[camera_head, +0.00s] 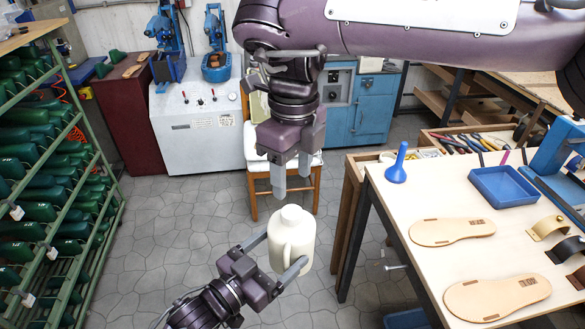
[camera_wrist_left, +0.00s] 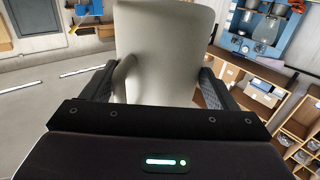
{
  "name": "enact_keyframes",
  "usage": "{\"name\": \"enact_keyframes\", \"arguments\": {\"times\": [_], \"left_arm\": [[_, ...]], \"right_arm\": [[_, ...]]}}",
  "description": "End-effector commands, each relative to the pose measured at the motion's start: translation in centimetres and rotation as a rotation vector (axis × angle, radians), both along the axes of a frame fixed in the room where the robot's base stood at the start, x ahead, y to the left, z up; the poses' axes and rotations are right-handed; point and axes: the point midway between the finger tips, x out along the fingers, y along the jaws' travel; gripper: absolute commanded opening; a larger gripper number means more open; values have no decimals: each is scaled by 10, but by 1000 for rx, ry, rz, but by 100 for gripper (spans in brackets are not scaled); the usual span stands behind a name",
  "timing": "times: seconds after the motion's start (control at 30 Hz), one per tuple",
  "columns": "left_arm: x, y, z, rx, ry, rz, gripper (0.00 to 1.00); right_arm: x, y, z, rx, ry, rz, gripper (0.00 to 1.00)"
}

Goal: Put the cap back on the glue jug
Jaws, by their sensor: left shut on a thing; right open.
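The cream glue jug (camera_head: 296,238) is held upright over the floor, left of the workbench, its handle facing the camera. My left gripper (camera_head: 284,252) is shut on the jug's body from below left. In the left wrist view the jug (camera_wrist_left: 168,50) fills the space between the fingers (camera_wrist_left: 155,90), its handle at left. A pale rounded top (camera_head: 291,214) shows on the jug; I cannot tell whether this is the cap or the bare neck. My right gripper (camera_head: 291,188) points down just above the jug top, fingers apart, with nothing visible between them.
The workbench (camera_head: 432,200) at right bears a blue funnel (camera_head: 397,168), a blue tray (camera_head: 503,187) and two tan soles (camera_head: 452,231). A wooden chair (camera_head: 256,185) stands behind my right gripper. A green rack (camera_head: 88,160) stands at left. Floor between rack and bench is open.

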Motion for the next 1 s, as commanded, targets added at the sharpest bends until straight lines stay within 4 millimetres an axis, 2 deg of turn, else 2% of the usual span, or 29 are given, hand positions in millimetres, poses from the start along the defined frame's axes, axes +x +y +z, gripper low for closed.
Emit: {"name": "enact_keyframes", "arguments": {"times": [0.3, 0.5, 0.63, 0.9, 0.93, 1.0], "left_arm": [[0, 0, 1, -2, -2, 0, 17], [0, 0, 1, -2, -2, 0, 17], [0, 0, 1, -2, -2, 0, 17], [0, 0, 1, -2, -2, 0, 17], [0, 0, 1, -2, -2, 0, 17], [0, 0, 1, -2, -2, 0, 17]], "right_arm": [[-2, 0, -46, -2, 5, 1, 52], [-2, 0, -69, -2, 2, 0, 52], [-2, 1, -76, 0, 1, -1, 52], [-2, 1, -77, 0, 0, -1, 52], [-2, 1, -77, 0, 0, -1, 51], [-2, 1, -77, 0, 0, -1, 42]]}}
